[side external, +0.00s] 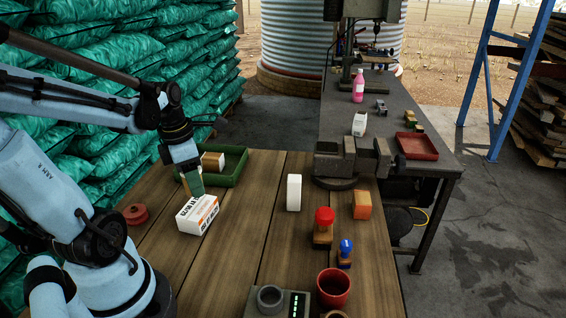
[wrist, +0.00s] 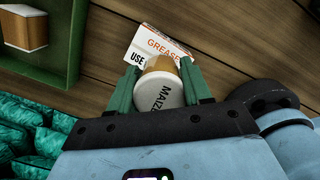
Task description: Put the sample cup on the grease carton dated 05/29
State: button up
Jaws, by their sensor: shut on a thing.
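My gripper (side external: 190,188) is shut on the sample cup (wrist: 158,95), which shows between the green fingers in the wrist view with a white lid lettered "MAIZ…" and a tan body. In the side view the fingers mostly hide the cup. A white and orange grease carton (side external: 197,215) lies on the wooden table right by the fingertips; it also shows beyond the cup in the wrist view (wrist: 150,42), with "GREASE" and "USE" readable. Its date is not legible. I cannot tell whether cup and carton touch.
A green tray (side external: 238,171) holding a tan and white block (side external: 212,161) stands just behind. A plain white carton (side external: 294,192) stands mid-table. Red-topped (side external: 324,216) and blue-topped (side external: 346,246) stamps, an orange block (side external: 362,205) and a red cup (side external: 333,288) are right. A red spool (side external: 135,214) is left.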

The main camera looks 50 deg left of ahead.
aim_at(198, 206)
jog(key=shift+a+f, duration=0.3)
jog(key=shift+f, duration=1.9)
jog(key=shift+f, duration=0.1)
jog(key=o, duration=1.2)
jog(key=shift+c, duration=0.2)
